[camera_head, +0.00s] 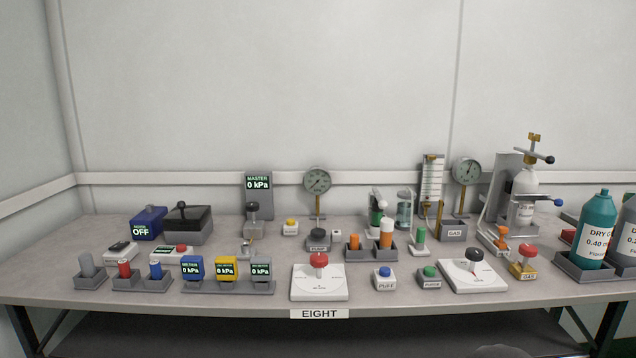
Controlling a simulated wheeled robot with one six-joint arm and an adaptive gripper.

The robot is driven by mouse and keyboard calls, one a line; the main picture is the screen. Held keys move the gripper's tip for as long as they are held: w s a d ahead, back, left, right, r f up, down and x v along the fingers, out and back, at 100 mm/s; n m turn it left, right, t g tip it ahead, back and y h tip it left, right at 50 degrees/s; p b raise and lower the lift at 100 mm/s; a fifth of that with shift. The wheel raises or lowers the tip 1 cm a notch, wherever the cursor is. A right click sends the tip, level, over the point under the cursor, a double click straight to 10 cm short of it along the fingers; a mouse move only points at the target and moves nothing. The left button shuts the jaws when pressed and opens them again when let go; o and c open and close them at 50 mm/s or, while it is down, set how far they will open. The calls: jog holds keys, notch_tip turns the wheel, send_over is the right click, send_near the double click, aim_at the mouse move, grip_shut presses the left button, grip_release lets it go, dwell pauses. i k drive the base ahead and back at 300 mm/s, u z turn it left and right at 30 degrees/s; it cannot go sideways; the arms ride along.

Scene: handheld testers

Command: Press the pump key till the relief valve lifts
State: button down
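A dark-topped key on a grey block (318,240) stands in the middle of the bench, with a small label that seems to read PUMP. A round dial gauge (317,181) on a brass stem stands just behind it. To its left, a grey MASTER display (258,185) reads 0 kPa, with a small dark-topped fitting (252,212) in front of it. I cannot tell which part is the relief valve. My gripper is not in view.
In front of the key is a white base with a red knob (319,285). A blue PUFF button (385,279) and a green button (430,277) stand to the right. Small meters (226,268) crowd the left. Teal bottle (597,230) stands far right. The front edge strip is clear.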

aim_at(317, 233)
jog(key=k, duration=1.35)
jog(key=u, duration=0.6)
jog(key=i, duration=1.6)
jog(key=z, duration=0.65)
